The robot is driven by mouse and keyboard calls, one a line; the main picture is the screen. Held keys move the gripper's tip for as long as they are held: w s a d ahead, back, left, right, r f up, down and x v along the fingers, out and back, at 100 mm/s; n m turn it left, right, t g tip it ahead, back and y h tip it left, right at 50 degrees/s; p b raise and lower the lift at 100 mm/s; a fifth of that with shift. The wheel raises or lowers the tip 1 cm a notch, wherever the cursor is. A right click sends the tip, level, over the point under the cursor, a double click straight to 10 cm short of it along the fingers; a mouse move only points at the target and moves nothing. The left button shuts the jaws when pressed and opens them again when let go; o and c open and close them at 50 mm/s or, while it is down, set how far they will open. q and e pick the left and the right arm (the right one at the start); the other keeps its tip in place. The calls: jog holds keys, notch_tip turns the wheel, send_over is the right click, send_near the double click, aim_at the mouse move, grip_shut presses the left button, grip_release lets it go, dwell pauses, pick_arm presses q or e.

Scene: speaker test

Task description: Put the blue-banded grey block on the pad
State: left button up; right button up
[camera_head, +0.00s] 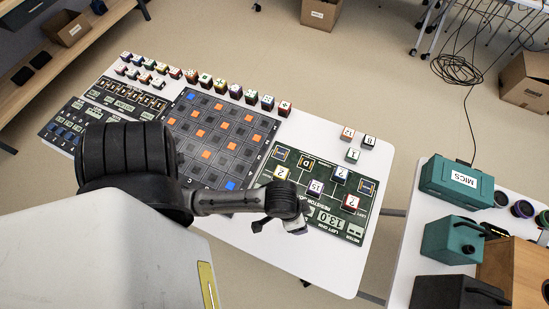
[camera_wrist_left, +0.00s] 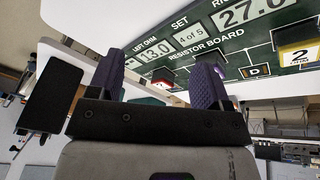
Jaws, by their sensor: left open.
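A white-topped block with blue sides (camera_head: 341,174) stands on the green resistor board (camera_head: 268,179) in the head view; whether it is the blue-banded grey block I cannot tell. A loose grey-looking block marked 0 (camera_head: 369,141) stands behind the board; its band is too small to read. Blue-edged pads (camera_head: 367,187) are printed on the board, one at the right and another (camera_head: 281,154) at the back left. My left gripper (camera_head: 283,226) is over the board's front part, open; its two purple fingers (camera_wrist_left: 158,80) stand apart in the left wrist view. My right gripper is not in view.
Yellow (camera_head: 284,190), purple (camera_head: 315,187) and red (camera_head: 351,202) blocks stand on the board. Two more loose blocks stand near its back edge. A checkered board (camera_head: 218,137) and a row of blocks lie left. A second table with a teal MICS case (camera_head: 458,181) is at right.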

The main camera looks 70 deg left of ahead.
pick_arm(q)
jog(key=s+a+r+m+y, duration=0.1)
jog(key=s+a+r, duration=0.1)
jog(key=s, duration=0.4)
jog(key=shift+a, duration=0.5)
